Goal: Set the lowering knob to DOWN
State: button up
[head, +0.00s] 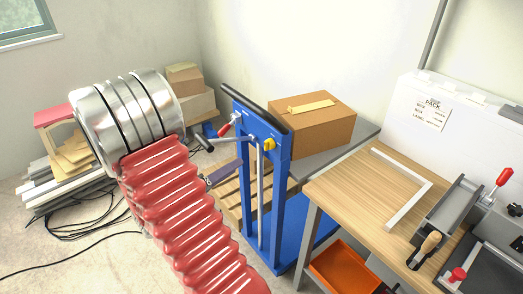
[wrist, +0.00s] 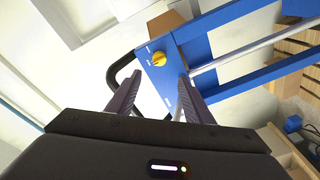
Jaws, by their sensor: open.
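The lowering knob (head: 268,144) is a small yellow knob on the upper blue frame of a lift table. In the wrist view the yellow knob (wrist: 159,59) sits on a blue plate with small white marks, too small to read. I cannot tell which setting it points to. My gripper (wrist: 159,78) is open and empty, its two dark purple fingers spread. The knob shows just beyond the fingertips, between them in the picture, and looks apart from them. In the head view a dark purple piece shows left of the blue frame, mostly hidden behind the red bellows.
The blue lift frame (head: 250,200) has a black handle bar (head: 250,106) and a red-gripped lever (head: 225,131). A cardboard box (head: 315,125) stands behind it. A wooden workbench (head: 345,185) is at right, with an orange bin (head: 343,268) below. Cables lie on the left floor.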

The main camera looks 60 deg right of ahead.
aim_at(265, 148)
jog(key=shift+d, duration=0.15)
jog(key=shift+x, duration=6.75)
jog(key=shift+f, duration=0.1)
jog(key=c, duration=1)
